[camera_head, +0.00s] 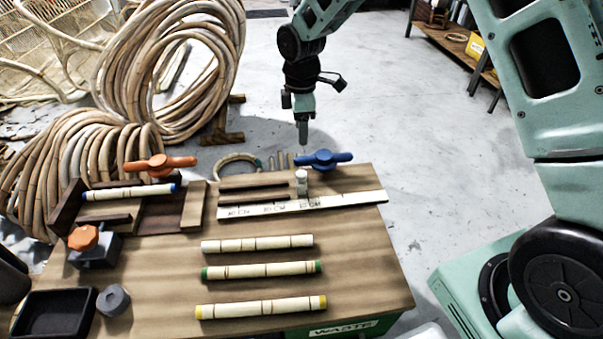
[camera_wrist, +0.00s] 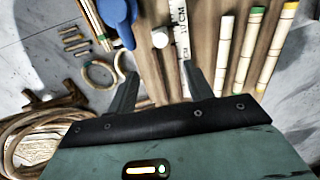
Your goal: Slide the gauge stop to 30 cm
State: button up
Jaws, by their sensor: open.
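The gauge stop (camera_head: 301,185) is a small upright pale cylinder with a light top. It stands at the edge of the white ruler strip (camera_head: 350,199), beside the rightmost label, which looks like 10 CM. The other labels lie to its left; the leftmost looks like 30 CM but is small. In the wrist view the stop's round top (camera_wrist: 160,39) shows beyond my fingertips, next to the strip (camera_wrist: 182,45). My gripper (camera_head: 302,140) is open and empty, pointing down above the table's far edge, apart from the stop. In the wrist view its two fingers (camera_wrist: 160,82) are spread.
A blue handle (camera_head: 323,159) stands close behind the stop. An orange handle (camera_head: 160,165) and a wooden jig with a cane piece (camera_head: 130,192) are at the left. Three cane pieces (camera_head: 262,270) lie in front of the ruler. Cane coils (camera_head: 180,65) stand behind the table.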

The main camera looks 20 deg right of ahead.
aim_at(301, 173)
notch_tip(301, 173, down, 15)
jog(key=b, duration=0.4)
jog(key=shift+r, duration=0.15)
